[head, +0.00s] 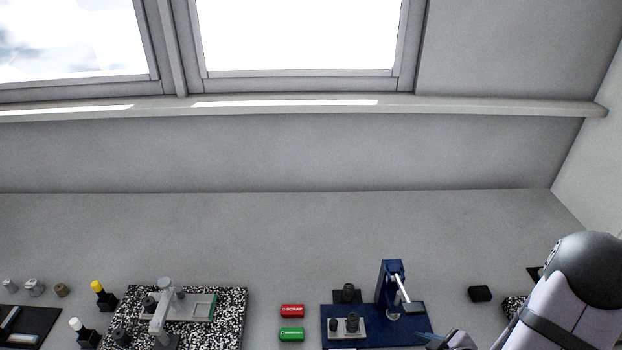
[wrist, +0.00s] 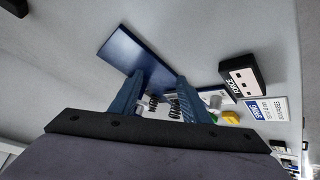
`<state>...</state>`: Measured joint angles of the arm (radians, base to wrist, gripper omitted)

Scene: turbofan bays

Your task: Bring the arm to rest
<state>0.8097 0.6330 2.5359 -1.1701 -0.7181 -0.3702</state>
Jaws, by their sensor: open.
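My gripper (head: 438,340) is at the bottom edge of the head view, at the end of my arm on the right. It is beside the front right corner of a blue base plate (head: 376,332). In the wrist view its two blue fingers (wrist: 160,77) are spread apart with nothing held between them. Dark coil springs (wrist: 174,106) show beyond and between the fingers, apart from them as far as I can tell. A dark blue panel (wrist: 124,50) lies past the fingertips.
The blue plate carries an upright blue press (head: 391,284). Red (head: 292,311) and green (head: 291,335) blocks lie left of it, then a speckled board (head: 232,315). A small black block (head: 480,293) is nearby. The wrist view shows a FORCE box (wrist: 252,75). The rear bench is clear.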

